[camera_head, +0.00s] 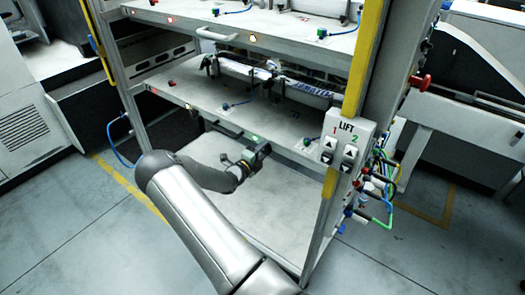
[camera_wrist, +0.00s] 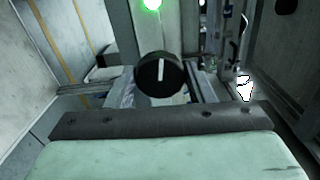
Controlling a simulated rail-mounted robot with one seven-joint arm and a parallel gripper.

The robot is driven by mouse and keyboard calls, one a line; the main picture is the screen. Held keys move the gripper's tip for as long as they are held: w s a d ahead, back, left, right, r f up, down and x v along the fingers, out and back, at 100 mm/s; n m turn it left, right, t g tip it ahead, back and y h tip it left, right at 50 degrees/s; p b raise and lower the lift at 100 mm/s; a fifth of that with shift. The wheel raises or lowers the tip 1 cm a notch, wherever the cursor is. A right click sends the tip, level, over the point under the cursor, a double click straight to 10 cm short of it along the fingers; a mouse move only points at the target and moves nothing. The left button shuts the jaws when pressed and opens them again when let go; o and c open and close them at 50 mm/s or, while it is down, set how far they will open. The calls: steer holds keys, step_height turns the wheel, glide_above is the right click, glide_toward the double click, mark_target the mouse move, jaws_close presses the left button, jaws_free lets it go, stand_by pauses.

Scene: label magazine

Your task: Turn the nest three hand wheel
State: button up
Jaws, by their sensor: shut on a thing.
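A round black hand wheel (camera_wrist: 160,74) with a white pointer line, which stands upright, shows in the wrist view just past my gripper. A lit green lamp (camera_wrist: 152,4) is above it. In the head view my gripper (camera_head: 261,152) is at the front edge of the lower shelf (camera_head: 205,98), by a green lamp (camera_head: 254,138). It is shut on the hand wheel, which it hides in the head view. In the wrist view a dark bar and a pale green block fill the bottom and hide the contact. I cannot read a nest number.
A LIFT control box (camera_head: 346,142) hangs on the rack's right post, with coloured cables (camera_head: 378,185) beside it. A wrapped label pack (camera_head: 300,88) lies on the lower shelf. A bare pale board (camera_head: 270,205) lies below the gripper. Yellow rails run up the posts.

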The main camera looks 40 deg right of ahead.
stand_by(0.3)
steer(key=o, duration=1)
steer(key=shift+c, duration=0.2)
steer(key=b+v, duration=0.1)
steer(key=v, duration=1.6)
steer(key=shift+a, duration=0.2)
